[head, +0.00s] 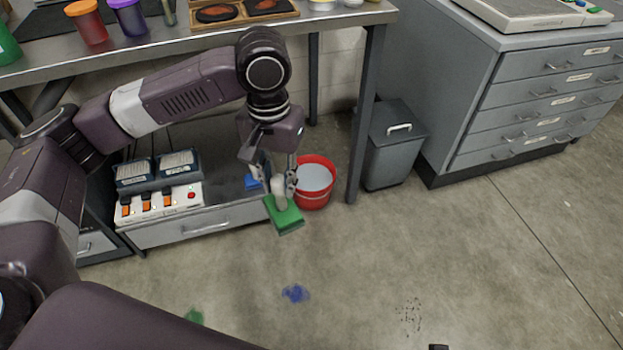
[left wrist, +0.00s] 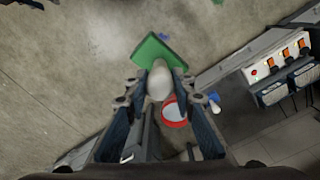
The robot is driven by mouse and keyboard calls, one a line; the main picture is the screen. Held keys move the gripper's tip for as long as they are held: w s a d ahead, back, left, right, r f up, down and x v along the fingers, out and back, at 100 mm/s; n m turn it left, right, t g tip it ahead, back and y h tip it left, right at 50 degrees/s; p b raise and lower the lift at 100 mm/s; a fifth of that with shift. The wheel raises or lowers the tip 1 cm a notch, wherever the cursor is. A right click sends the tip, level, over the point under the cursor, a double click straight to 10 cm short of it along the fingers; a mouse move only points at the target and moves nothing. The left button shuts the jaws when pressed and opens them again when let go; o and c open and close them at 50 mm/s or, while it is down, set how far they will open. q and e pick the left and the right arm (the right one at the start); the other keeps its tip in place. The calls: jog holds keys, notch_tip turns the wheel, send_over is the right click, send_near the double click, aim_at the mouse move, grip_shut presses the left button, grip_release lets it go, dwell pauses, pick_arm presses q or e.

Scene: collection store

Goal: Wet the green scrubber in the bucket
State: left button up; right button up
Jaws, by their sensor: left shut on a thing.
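My left gripper (head: 277,184) reaches down in front of the table and is shut on the pale handle of the green scrubber (head: 286,217). The scrubber's green block hangs below the fingers, above the floor. In the left wrist view the green block (left wrist: 158,50) lies beyond the fingertips (left wrist: 159,82), with the pale knob between them. The red bucket (head: 314,183) holds light grey water and stands on the floor just right of and behind the scrubber. The scrubber is outside the bucket's rim in the head view. The bucket (left wrist: 174,112) is partly hidden by a finger in the wrist view. My right gripper is not seen.
A steel table (head: 200,35) with jars and trays stands above. Its leg (head: 365,115) is right of the bucket. A grey bin (head: 392,146) and drawer cabinet (head: 540,90) stand further right. A switch box (head: 160,203) and a blue object (head: 252,182) are left. Blue (head: 295,293) and green stains mark the open floor.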

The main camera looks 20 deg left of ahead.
aim_at(282, 212)
pick_arm(q)
jog(key=shift+f, duration=0.75)
jog(key=shift+f+b, duration=0.3)
jog(key=shift+f, duration=4.1)
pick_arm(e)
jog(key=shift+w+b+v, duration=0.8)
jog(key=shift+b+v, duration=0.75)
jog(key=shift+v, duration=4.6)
pick_arm(q)
notch_tip(282, 212, down, 30)
jog(key=b, duration=0.4)
jog(key=shift+b, duration=0.4)
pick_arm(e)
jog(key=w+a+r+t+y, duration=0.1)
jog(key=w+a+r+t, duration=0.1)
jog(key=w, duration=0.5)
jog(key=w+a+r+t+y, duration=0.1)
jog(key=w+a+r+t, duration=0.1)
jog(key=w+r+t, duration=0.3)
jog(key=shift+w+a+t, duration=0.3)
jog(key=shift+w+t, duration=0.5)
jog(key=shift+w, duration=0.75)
